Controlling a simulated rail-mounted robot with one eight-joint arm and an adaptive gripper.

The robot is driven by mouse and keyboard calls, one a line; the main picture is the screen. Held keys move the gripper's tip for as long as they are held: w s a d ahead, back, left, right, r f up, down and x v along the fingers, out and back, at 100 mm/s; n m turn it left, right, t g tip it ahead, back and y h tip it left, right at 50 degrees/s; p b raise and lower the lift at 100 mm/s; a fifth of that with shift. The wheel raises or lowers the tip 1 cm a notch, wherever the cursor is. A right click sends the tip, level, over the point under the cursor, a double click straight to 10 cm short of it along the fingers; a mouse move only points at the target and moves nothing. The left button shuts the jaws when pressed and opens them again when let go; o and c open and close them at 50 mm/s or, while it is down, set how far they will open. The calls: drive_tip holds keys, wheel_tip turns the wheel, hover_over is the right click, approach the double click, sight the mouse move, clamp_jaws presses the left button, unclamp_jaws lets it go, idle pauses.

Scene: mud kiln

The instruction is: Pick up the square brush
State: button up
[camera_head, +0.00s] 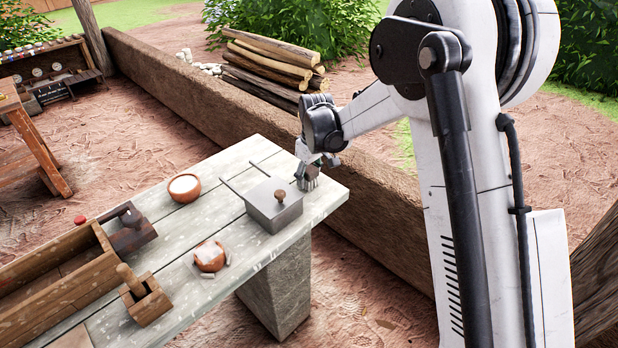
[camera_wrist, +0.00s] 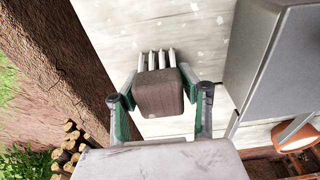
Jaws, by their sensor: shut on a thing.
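The square brush has a brown block-like body and a row of pale bristle tufts. In the wrist view the brush (camera_wrist: 158,92) sits between the two fingers of my gripper (camera_wrist: 160,98), which are shut on its sides. In the head view the brush (camera_head: 308,183) is at the far right end of the table, with its bristles down. My gripper (camera_head: 307,168) is over it from above and hides its upper part. I cannot tell whether the bristles touch the table top.
A grey lidded metal box (camera_head: 273,208) with a wooden knob stands close beside the brush. Two clay bowls, one (camera_head: 184,187) farther back and one (camera_head: 209,257) nearer, sit on the grey table (camera_head: 180,225). A wooden crate (camera_head: 60,285) is at the left. A low mud wall (camera_head: 200,85) runs behind.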

sight(308, 167)
drive_tip(key=c, duration=0.3)
drive_tip(key=shift+r, duration=0.1)
drive_tip(key=shift+c, duration=0.2)
wheel_tip(308, 167, up, 10)
drive_tip(key=shift+f+p, duration=0.1)
drive_tip(key=shift+p, duration=0.35)
drive_tip(key=o, duration=0.6)
drive_tip(key=c, duration=0.3)
